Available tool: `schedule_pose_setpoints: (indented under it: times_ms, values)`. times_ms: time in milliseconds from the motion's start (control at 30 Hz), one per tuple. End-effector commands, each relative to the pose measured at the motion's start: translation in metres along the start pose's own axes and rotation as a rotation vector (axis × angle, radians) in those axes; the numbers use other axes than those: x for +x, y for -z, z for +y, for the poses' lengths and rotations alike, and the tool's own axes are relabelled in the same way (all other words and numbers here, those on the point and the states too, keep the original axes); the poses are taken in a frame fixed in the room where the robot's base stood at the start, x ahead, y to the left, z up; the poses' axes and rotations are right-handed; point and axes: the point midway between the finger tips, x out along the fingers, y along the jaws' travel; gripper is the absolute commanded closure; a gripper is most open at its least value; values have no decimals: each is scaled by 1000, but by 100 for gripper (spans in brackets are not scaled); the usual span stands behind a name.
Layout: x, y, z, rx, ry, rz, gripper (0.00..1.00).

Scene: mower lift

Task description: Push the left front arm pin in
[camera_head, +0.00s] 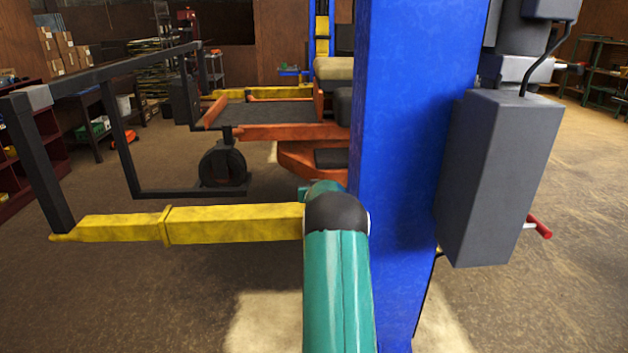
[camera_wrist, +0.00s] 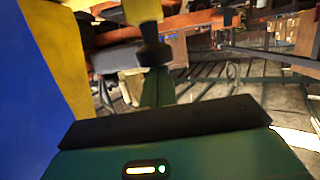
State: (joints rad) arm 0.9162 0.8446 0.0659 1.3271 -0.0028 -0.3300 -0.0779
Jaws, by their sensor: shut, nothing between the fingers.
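The yellow lift arm (camera_head: 235,223) runs left from the blue column (camera_head: 400,150) in the head view. Where it meets the column, my green arm covers it, so the pin does not show there. In the wrist view the yellow arm (camera_wrist: 140,10) is at the top and the blue column (camera_wrist: 28,90) at the left. A dark stem with a wider end, which looks like the pin (camera_wrist: 152,48), hangs below the yellow part. My gripper (camera_wrist: 157,76) is shut and empty, directly below that dark end. I cannot tell whether they touch.
A grey box (camera_head: 497,175) hangs on the column's right side. A dark frame (camera_head: 120,140) rises from the yellow arm's outer end. An orange mower (camera_head: 300,133) stands behind. Open floor (camera_head: 150,300) lies at front left and right. Shelves stand along the walls.

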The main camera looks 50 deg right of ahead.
Motion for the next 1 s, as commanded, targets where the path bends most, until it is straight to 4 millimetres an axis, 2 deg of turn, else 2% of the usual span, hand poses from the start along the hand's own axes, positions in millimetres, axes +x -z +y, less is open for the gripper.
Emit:
schedule_pose_setpoints:
  times_ms: [200, 333, 433, 800, 1000]
  values:
    - [-1, 2, -2, 0, 1, -5, 100]
    - [-6, 20, -6, -1, 4, -1, 100]
    - [-12, 40, -8, -2, 4, 3, 100]
    - [-81, 40, -9, -2, 4, 1, 100]
    - [-106, 40, -9, -1, 4, 1, 100]
